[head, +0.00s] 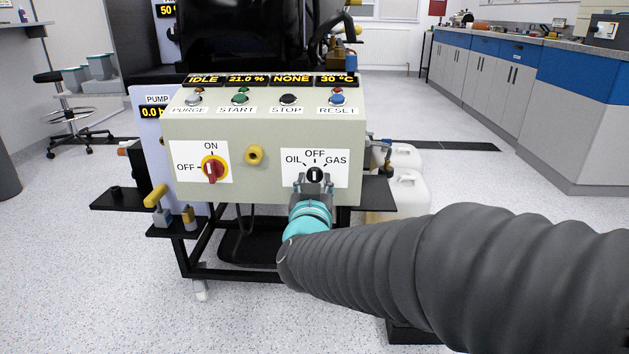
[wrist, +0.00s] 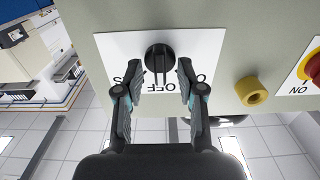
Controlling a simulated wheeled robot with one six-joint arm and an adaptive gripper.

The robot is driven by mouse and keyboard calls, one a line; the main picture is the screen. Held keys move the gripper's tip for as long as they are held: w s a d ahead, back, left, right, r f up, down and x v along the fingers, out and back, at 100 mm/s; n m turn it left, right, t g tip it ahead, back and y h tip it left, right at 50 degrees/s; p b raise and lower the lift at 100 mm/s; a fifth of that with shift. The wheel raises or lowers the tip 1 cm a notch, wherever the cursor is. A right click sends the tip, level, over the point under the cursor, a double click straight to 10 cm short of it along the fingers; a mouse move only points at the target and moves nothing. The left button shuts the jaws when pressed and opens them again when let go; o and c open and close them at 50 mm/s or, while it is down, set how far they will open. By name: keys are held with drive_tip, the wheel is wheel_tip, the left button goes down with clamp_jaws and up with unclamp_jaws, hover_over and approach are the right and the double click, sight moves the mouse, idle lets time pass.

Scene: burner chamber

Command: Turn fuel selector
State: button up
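The fuel selector (head: 315,174) is a black round knob on a white label plate marked OIL, OFF and GAS, at the lower right of the control box. Its pointer looks upright, toward OFF. My gripper (head: 314,183) is right in front of it. In the wrist view, which is upside down, the knob (wrist: 158,57) sits between the spread fingers of my gripper (wrist: 156,66). A gap shows on each side, so the fingers look apart from the knob. Whether the tips reach its depth is hard to tell.
A red and yellow ON/OFF switch (head: 212,169) and a yellow round fitting (head: 254,155) are to the left on the same panel. Several push buttons line the top of the control box (head: 255,130). A black shelf (head: 379,195) juts out at right.

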drive_tip(key=s, duration=1.1)
drive_tip(key=shift+s+a, duration=0.2)
drive_tip(key=shift+s, duration=0.1)
